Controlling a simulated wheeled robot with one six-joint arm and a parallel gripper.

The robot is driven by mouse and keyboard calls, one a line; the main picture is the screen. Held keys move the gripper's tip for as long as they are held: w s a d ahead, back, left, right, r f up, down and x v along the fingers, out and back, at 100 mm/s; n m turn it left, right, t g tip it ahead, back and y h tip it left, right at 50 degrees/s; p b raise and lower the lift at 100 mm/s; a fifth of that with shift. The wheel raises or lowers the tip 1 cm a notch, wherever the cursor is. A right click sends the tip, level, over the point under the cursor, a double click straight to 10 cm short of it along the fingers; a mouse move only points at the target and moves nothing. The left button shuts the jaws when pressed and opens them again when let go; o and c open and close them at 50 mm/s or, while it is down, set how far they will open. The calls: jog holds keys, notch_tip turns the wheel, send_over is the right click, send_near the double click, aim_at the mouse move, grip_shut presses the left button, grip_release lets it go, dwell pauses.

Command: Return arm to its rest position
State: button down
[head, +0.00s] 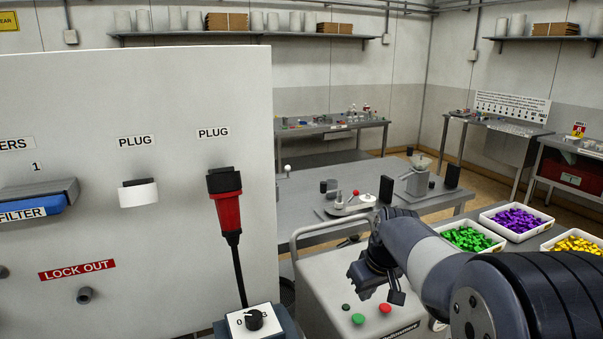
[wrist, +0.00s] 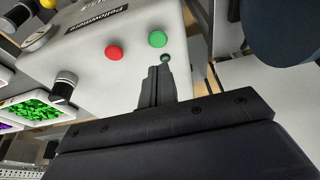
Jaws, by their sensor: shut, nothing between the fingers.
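My arm reaches in from the right edge in the head view. My gripper (head: 365,290) is shut and empty, and points down over the light grey machine top. In the wrist view the closed fingers (wrist: 157,72) sit together near a small dark knob. A green button (wrist: 157,39) and a red button (wrist: 114,53) lie just beyond them. The gripper appears apart from the panel; whether the fingertips touch the machine top I cannot tell.
Trays of green (head: 467,238), purple (head: 516,219) and gold pieces (head: 577,246) stand at right. A grey table (head: 300,207) lies behind.

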aim_at(361, 319)
jog(key=b+x, duration=0.1)
jog(key=x, duration=0.2)
jog(key=shift+d+f, duration=0.1)
jog(key=shift+f, duration=0.05)
jog(key=shift+w+f+b, duration=0.25)
jog(key=shift+b, duration=0.25)
jog(key=a+v, duration=0.1)
jog(key=v, duration=0.7)
jog(key=shift+d+r, duration=0.35)
jog(key=shift+r, duration=0.1)
